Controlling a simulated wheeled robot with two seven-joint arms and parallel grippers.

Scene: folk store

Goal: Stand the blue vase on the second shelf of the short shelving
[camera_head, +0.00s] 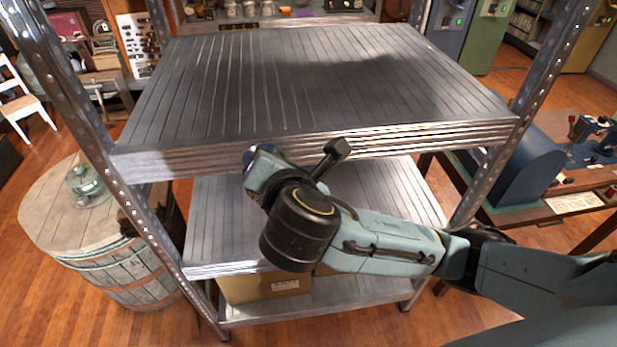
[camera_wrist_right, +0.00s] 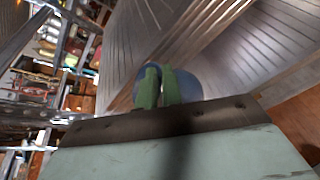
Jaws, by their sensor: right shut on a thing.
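The short shelving is metal, with a grooved upper shelf (camera_head: 300,85), a middle shelf (camera_head: 222,220) below it and a low bottom shelf (camera_head: 350,300). My right arm comes in from the right across the shelving's front. Its wrist is at the front of the upper shelf's edge, and the fingers are hidden in the head view. In the right wrist view my right gripper (camera_wrist_right: 159,86) has its green fingers close together on the rounded blue vase (camera_wrist_right: 190,86). The fingers hide part of the vase, and its tilt is unclear. My left gripper is not in view.
The upper shelf is bare. A cardboard box (camera_head: 262,288) sits on the bottom shelf. Perforated uprights (camera_head: 150,240) frame the corners. A wooden barrel (camera_head: 120,270) with a glass jar (camera_head: 86,183) stands at left. A table (camera_head: 540,205) with machines is at right.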

